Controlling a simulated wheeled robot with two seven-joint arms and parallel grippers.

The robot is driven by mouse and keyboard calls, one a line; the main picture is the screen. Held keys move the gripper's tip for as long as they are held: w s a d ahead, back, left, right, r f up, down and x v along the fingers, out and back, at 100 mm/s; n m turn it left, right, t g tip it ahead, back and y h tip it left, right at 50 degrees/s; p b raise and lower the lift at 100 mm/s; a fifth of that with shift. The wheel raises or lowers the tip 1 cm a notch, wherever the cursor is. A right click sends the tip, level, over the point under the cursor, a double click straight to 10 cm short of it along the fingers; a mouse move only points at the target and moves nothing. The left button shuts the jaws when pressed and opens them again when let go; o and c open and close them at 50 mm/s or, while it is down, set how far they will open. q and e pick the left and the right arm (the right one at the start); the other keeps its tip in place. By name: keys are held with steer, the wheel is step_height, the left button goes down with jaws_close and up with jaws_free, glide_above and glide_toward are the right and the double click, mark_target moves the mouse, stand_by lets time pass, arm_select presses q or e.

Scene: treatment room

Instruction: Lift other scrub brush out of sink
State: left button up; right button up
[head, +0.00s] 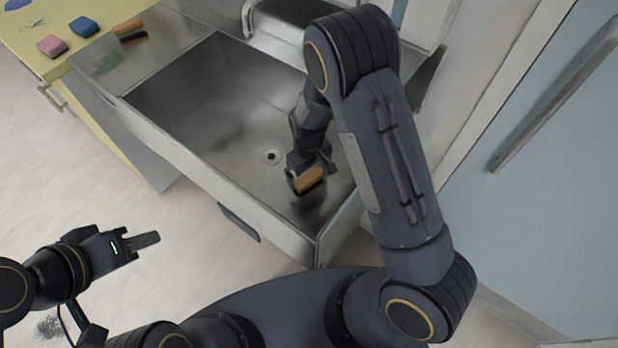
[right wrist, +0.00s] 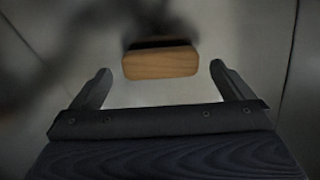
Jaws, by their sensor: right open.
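A scrub brush with a tan wooden back (head: 310,178) is low in the steel sink (head: 205,110), near its front right corner. In the right wrist view the brush (right wrist: 160,65) lies ahead of and between the fingertips, with a gap on each side. Its dark bristles show only as a shadowed strip behind the wood. My right gripper (right wrist: 160,70) is open and reaches down into the sink at the brush; in the head view the wrist partly hides it. My left gripper (head: 152,240) is outside the sink, over the floor; its fingers overlap edge-on.
Another wooden brush (head: 130,30) lies on the ledge left of the sink. A pink block (head: 52,46) and a blue block (head: 84,27) sit on the yellow counter (head: 30,25). A faucet (head: 247,20) stands behind the basin. The sink's left part is empty around the drain (head: 270,156).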

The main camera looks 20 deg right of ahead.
mark_target(309, 178)
steer(key=shift+f, duration=1.55)
steer(key=shift+c, duration=0.4)
steer(key=c, duration=0.7)
steer(key=shift+r, duration=0.1)
steer(key=shift+c, duration=0.2)
